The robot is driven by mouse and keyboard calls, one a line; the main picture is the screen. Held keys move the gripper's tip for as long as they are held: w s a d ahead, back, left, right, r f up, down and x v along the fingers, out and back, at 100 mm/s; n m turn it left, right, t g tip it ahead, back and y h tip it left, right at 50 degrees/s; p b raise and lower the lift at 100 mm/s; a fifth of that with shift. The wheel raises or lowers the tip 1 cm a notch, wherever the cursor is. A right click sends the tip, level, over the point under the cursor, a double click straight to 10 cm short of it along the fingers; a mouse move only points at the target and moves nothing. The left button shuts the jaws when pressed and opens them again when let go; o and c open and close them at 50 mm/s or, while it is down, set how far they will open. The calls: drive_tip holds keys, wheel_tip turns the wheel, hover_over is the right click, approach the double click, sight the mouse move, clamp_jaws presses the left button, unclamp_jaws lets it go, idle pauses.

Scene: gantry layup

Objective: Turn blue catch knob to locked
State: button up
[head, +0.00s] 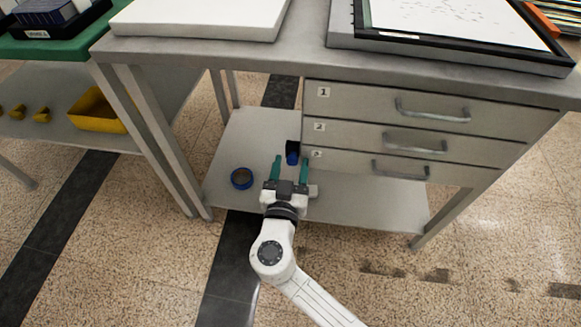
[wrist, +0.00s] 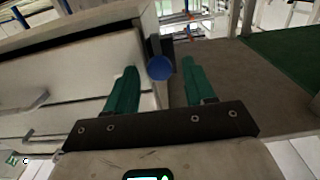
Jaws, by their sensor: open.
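The blue catch knob (head: 292,158) sits on a dark mount at the left side of the drawer unit, beside drawers 2 and 3. In the wrist view the blue knob (wrist: 160,68) shows as a round blue face between and beyond my fingertips. My gripper (head: 289,163) is open, with two green fingers pointing toward the knob. In the wrist view my gripper (wrist: 157,78) has one finger on each side of the knob in the picture. I cannot tell whether either finger touches it. The knob's locked or unlocked setting cannot be made out.
The drawer unit (head: 415,125) has several handles facing front. A blue-rimmed roll (head: 241,178) lies on the lower shelf (head: 225,195), left of my gripper. The table leg (head: 150,140) stands further left. A yellow bin (head: 97,112) sits on the neighbouring shelf.

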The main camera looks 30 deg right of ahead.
drive_tip(key=shift+c, duration=0.2)
clamp_jaws()
idle(0.3)
drive_tip(key=shift+n, duration=0.3)
drive_tip(key=n+b, duration=0.1)
drive_tip(key=n, duration=0.2)
drive_tip(key=shift+n, duration=0.4)
drive_tip(key=n, duration=0.4)
drive_tip(key=shift+n, duration=0.3)
drive_tip(key=n+p, duration=0.1)
drive_tip(key=n, duration=0.4)
drive_tip(key=shift+w+a, duration=0.1)
drive_tip(key=shift+f+n+p, duration=0.15)
drive_tip(key=shift+n+p, duration=0.55)
drive_tip(key=shift+n, duration=1.3)
